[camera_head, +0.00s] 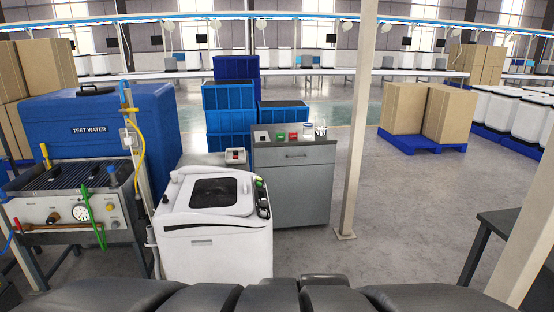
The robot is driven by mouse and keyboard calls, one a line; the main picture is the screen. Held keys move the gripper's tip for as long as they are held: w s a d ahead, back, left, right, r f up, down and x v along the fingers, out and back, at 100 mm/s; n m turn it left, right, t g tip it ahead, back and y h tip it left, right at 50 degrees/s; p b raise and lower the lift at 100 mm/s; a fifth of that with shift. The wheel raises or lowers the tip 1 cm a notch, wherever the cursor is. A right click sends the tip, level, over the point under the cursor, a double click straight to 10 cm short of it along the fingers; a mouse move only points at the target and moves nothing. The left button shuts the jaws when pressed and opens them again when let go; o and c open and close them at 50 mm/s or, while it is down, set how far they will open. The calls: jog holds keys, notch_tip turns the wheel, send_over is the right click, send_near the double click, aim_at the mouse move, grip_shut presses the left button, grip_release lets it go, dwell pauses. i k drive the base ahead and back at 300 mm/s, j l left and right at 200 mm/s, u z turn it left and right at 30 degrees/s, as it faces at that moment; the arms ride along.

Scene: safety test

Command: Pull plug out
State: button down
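A small white box (127,137), which looks like a wall socket or plug, is fixed to the upright post left of the white machine. It is too small to tell whether a plug sits in it. A yellow hose or cable (141,160) runs beside it. A white machine (214,230) with a dark lid window stands to the right of the post. A pale cord or hose (153,250) runs down its left side. My gripper is not in view.
A blue "TEST WATER" tank (95,130) and a gauge panel (75,215) stand at left. A grey cabinet (291,190) with small items is behind the machine. A pale pillar (358,130) rises mid-right. The floor (410,230) right of it is clear. A dark table (510,230) is at right.

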aim_at(128, 141)
jog(key=u, duration=1.1)
